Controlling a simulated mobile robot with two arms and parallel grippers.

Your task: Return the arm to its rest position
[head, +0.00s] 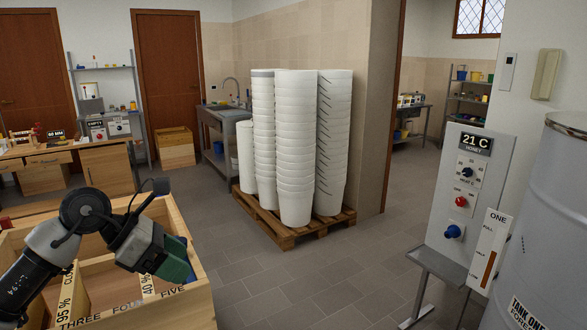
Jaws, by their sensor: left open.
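My left arm (85,225), black and grey, comes in from the lower left and reaches over a wooden divided box. My left gripper (178,266) is above the right part of this box and points down to the right. It is open; its fingertips are hard to make out, and I see nothing clearly held in it. A dark green and a blue patch show at its end. My right gripper is not in view.
The wooden box (192,308) has compartments marked THREE, FOUR and FIVE. Stacked white buckets (296,150) stand on a pallet (285,232). A control panel (466,190) reading 21 C and a grey tank (550,230) are at right. The tiled floor (330,285) between is clear.

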